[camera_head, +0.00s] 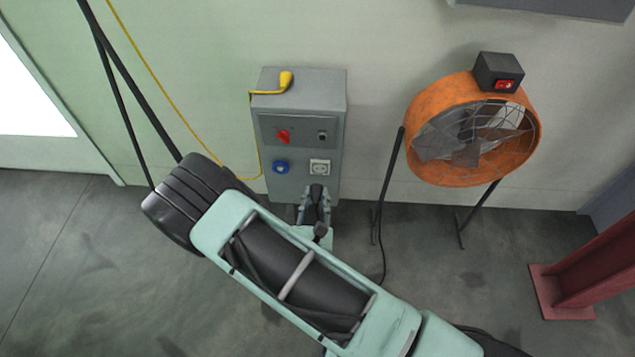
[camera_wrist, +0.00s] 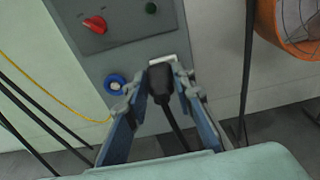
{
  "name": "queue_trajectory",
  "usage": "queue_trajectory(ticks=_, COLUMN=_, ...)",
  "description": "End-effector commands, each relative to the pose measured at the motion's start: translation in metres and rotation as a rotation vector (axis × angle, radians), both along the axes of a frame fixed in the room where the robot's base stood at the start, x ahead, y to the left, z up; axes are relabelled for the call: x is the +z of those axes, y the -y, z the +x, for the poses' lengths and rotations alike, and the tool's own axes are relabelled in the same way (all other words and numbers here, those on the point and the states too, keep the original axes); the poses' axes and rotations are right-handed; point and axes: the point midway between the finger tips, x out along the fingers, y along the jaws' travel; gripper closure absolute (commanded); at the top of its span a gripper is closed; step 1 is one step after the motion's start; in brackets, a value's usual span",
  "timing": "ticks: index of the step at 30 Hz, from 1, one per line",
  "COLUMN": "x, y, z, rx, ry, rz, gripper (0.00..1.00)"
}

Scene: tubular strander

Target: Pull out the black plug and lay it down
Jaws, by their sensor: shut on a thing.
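The black plug (camera_wrist: 161,82) is between the fingers of my gripper (camera_wrist: 160,88), which is shut on it, in the wrist view. Its black cable hangs down from it between the fingers. The white socket (camera_head: 320,167) is low on the right of the grey wall box (camera_head: 298,88). In the head view its face shows uncovered, and my gripper (camera_head: 316,192) is just below it in the picture, so the plug appears out of the socket. In the wrist view the plug hides most of the socket (camera_wrist: 172,60). The exact gap between them cannot be told.
The box carries a red switch (camera_head: 283,136), a blue socket (camera_head: 281,167) and a yellow plug (camera_head: 286,80) on top with a yellow cable. An orange fan (camera_head: 420,110) stands at right. A red steel post (camera_head: 590,268) is further right. Grey floor (camera_head: 90,270) is open at left.

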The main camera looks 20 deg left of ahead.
Motion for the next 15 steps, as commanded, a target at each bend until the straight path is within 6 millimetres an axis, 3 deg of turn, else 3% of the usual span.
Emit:
queue_trajectory(ticks=6, x=0.012, y=0.005, z=-0.021, rx=-0.001, ry=0.001, rz=0.000, gripper=1.00)
queue_trajectory(ticks=15, x=0.012, y=0.008, z=-0.034, rx=-0.001, ry=0.000, rz=0.000, gripper=1.00)
